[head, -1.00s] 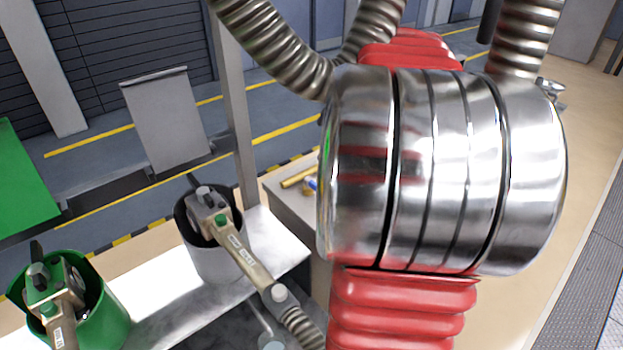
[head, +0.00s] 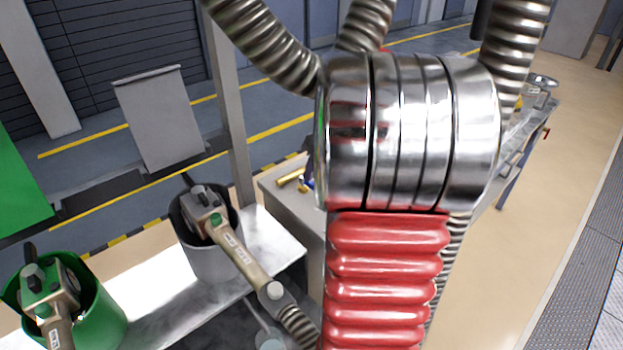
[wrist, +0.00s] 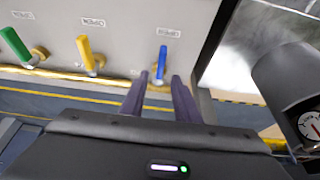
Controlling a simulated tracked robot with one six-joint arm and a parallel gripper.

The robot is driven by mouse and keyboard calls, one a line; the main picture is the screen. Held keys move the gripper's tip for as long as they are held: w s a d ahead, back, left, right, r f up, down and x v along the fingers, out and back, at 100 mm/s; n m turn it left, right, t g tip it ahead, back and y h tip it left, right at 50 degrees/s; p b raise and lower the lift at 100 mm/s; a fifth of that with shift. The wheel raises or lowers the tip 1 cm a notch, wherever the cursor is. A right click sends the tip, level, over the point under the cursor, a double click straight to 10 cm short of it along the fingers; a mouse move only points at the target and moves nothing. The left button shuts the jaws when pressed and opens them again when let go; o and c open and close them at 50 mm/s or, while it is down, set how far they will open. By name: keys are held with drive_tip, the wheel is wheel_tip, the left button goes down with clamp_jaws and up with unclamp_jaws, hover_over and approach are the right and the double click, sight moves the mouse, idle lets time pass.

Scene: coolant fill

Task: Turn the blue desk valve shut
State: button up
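The blue desk valve (wrist: 162,60) shows in the wrist view as an upright blue lever on a brass fitting, on a pale panel under a label reading OPEN. My gripper (wrist: 160,78) is open, its two dark fingers apart. The lever's lower end lines up with the gap between the fingertips. I cannot tell whether the fingers reach around it or stop short of it. In the head view a small blue part (head: 307,183) shows beside my arm, which hides most of that area; my gripper is out of sight there.
A yellow lever (wrist: 87,54) and a green lever (wrist: 15,45) sit left of the blue one. A grey cylinder (wrist: 290,75) with a dial gauge (wrist: 311,124) stands at right. In the head view, green (head: 105,320) and grey (head: 212,262) holders with nozzles stand on the bench.

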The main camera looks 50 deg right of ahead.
sight(311, 183)
drive_tip(key=shift+x, duration=2.4)
drive_tip(key=shift+c, duration=0.5)
clamp_jaws()
drive_tip(key=shift+a, duration=0.1)
